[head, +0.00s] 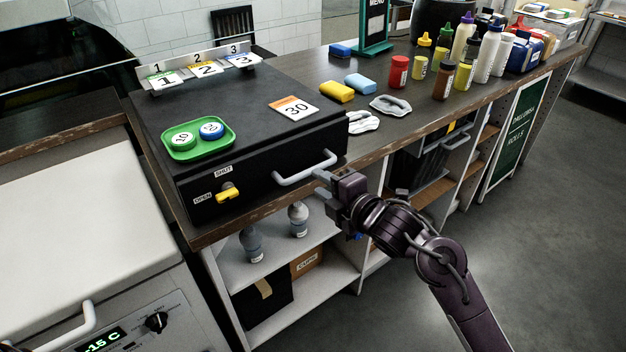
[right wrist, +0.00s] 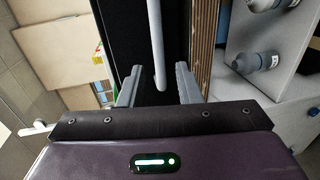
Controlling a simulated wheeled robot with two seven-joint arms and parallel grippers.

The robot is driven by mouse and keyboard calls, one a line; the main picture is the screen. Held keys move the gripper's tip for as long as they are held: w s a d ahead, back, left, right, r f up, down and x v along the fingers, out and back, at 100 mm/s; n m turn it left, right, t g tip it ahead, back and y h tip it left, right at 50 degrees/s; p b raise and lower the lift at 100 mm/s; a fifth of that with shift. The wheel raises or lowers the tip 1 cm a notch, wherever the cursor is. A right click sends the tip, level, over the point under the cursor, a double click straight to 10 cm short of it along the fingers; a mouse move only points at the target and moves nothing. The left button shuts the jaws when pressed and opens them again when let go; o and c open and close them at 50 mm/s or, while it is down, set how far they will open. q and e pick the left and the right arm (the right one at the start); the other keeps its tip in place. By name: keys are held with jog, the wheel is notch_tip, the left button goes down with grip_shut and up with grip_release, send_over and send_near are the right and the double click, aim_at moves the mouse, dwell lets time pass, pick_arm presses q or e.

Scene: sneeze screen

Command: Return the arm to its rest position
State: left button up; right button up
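My right gripper (head: 325,182) is at the front of a black box (head: 255,150) on the counter, beside the right end of its grey bar handle (head: 306,168). In the right wrist view the gripper (right wrist: 157,86) has its two grey fingers spread apart. The handle (right wrist: 157,40) shows between and beyond them, and nothing looks gripped; I cannot tell whether the fingers touch it. My right arm (head: 440,262) reaches in from the lower right. My left gripper is not in view.
The box has a yellow latch (head: 229,192) lying toward the OPEN label. A green tray (head: 198,138) with two round tokens sits on its lid. Bottles (head: 491,55) crowd the counter's back right. Shelves (head: 300,255) lie below. Open floor (head: 540,230) is at right.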

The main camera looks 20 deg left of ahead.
jog(key=shift+s+d+r, duration=0.1)
jog(key=shift+s+d, duration=0.25)
jog(key=shift+d, duration=0.1)
